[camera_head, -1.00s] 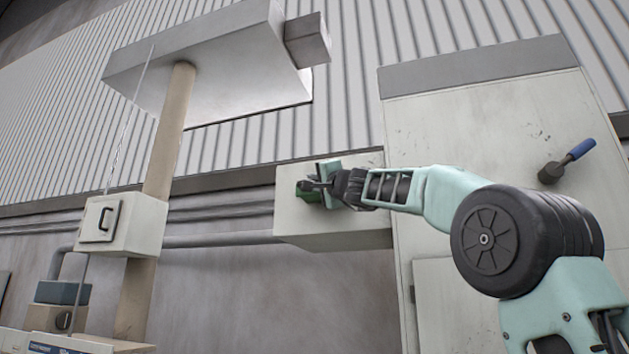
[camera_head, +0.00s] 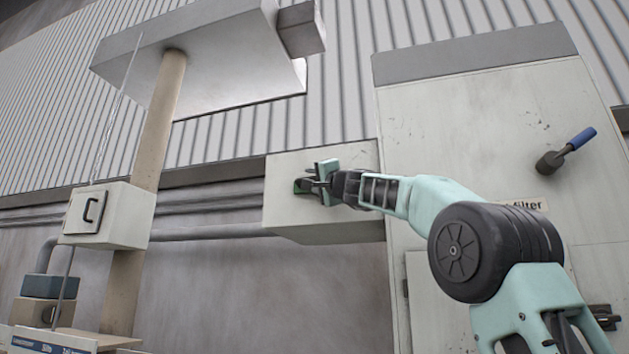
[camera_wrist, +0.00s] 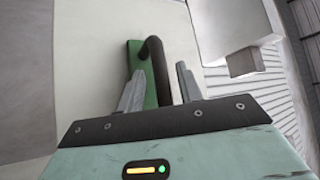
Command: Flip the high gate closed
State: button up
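A pale box (camera_head: 335,228) on the wall carries a green plate (camera_head: 299,187), mostly covered by my gripper in the head view. In the wrist view the green plate (camera_wrist: 134,58) has a dark curved handle (camera_wrist: 160,72) standing out from it. My gripper (camera_head: 310,184) is at the front of this box. In the wrist view my gripper (camera_wrist: 160,85) is open, with one finger on each side of the dark handle and gaps visible beside it. I cannot tell whether this handle belongs to the high gate. The handle's lower end is hidden behind my gripper.
A tall pale cabinet (camera_head: 468,130) on the right bears a blue-handled lever (camera_head: 573,145). A round post (camera_head: 160,120) rises at left under a large grey hood (camera_head: 210,60). A small box with a black handle (camera_head: 105,216) is fixed to the post.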

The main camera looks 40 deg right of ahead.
jog(key=shift+s+f, duration=0.1)
jog(key=b+v, duration=1.1)
jog(key=v, duration=0.6)
jog(key=shift+b, duration=0.3)
jog(key=shift+s, duration=0.1)
